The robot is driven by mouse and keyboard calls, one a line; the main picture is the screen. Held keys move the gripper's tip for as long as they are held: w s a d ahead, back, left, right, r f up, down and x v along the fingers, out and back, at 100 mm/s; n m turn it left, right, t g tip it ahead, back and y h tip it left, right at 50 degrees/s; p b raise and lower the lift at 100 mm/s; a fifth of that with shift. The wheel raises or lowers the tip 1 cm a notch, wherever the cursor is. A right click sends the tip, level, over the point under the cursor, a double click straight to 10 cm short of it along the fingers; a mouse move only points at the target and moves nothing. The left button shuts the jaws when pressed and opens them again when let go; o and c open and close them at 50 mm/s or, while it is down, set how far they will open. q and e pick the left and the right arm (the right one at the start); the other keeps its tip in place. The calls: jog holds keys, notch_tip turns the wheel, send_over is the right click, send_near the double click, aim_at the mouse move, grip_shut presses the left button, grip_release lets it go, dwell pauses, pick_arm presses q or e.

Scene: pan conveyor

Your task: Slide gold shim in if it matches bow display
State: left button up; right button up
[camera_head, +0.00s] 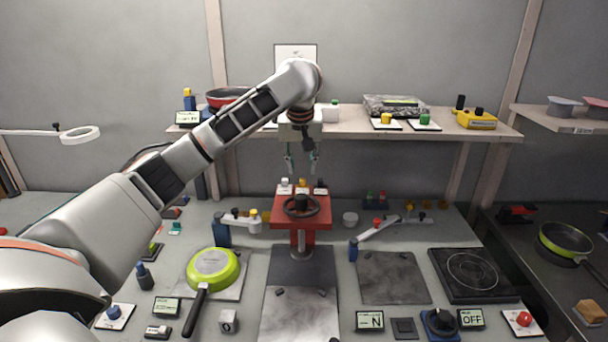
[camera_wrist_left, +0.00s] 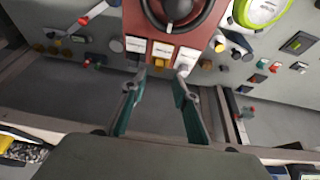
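My left gripper (camera_head: 302,165) is open and empty above the red wheel stand (camera_head: 290,222), its fingers pointing down. In the left wrist view the gripper (camera_wrist_left: 160,82) has its two green fingers apart, near three labelled tabs on the stand. The middle tab is gold (camera_wrist_left: 161,62); it also shows in the head view (camera_head: 302,184) between a white and a black tab. I cannot tell whether this tab is the gold shim. Several small displays show, including one reading N (camera_head: 370,321) and one reading OFF (camera_head: 471,318); none is clearly a bow display. My right gripper is not in view.
A green pan (camera_head: 213,268) rests upside down at left on the bench. A black hotplate (camera_head: 471,273) is at right. A grey plate (camera_head: 393,278) lies bare at centre right.

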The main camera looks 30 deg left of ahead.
aim_at(303, 179)
pick_arm(q)
jog(key=shift+x, duration=2.65)
jog(key=shift+w+r, duration=0.1)
grip_shut()
